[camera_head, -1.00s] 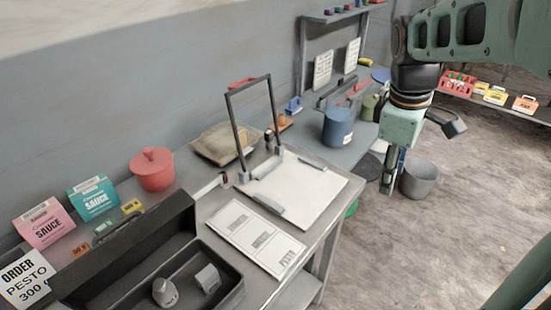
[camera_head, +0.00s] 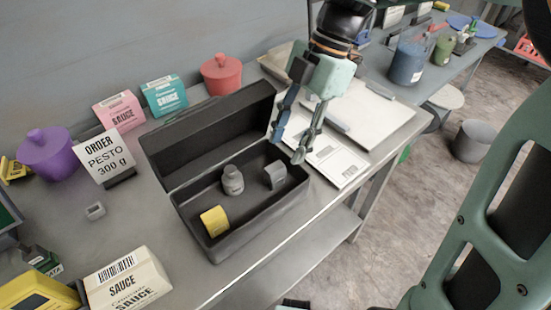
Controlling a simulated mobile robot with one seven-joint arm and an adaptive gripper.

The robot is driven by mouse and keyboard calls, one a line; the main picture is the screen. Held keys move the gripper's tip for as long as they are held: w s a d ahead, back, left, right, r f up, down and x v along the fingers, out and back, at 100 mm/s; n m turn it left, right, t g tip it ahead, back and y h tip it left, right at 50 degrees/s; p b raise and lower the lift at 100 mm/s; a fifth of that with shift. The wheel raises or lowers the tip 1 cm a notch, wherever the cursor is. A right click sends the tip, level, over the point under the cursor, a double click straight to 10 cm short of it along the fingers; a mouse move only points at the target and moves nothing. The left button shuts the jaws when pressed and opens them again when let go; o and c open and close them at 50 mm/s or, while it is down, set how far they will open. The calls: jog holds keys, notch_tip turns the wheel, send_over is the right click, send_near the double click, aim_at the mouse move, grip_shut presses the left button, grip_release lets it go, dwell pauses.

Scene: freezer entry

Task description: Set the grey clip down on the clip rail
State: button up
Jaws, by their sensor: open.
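My gripper (camera_head: 288,144) is open and empty, fingers pointing down, above the back right part of an open black box (camera_head: 250,222). A small grey block-like piece (camera_head: 275,174) lies in the box just below and left of the fingertips, apart from them as far as I can see. Another small grey piece (camera_head: 95,211) lies on the bench left of the box. I cannot tell for sure which of them is the grey clip. I cannot make out the clip rail in the current view.
The box also holds a grey bottle-shaped piece (camera_head: 232,180) and a yellow piece (camera_head: 214,221); its lid (camera_head: 210,135) stands open behind. An order card (camera_head: 105,158), sauce cartons and a purple pot (camera_head: 46,153) stand to the left. A white board (camera_head: 375,112) lies right of my gripper.

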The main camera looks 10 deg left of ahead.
aim_at(275, 170)
jog(key=x, duration=0.8)
jog(key=shift+a+f, duration=0.15)
jog(key=c, duration=1.1)
jog(key=shift+o, duration=0.2)
jog(key=shift+r, duration=0.25)
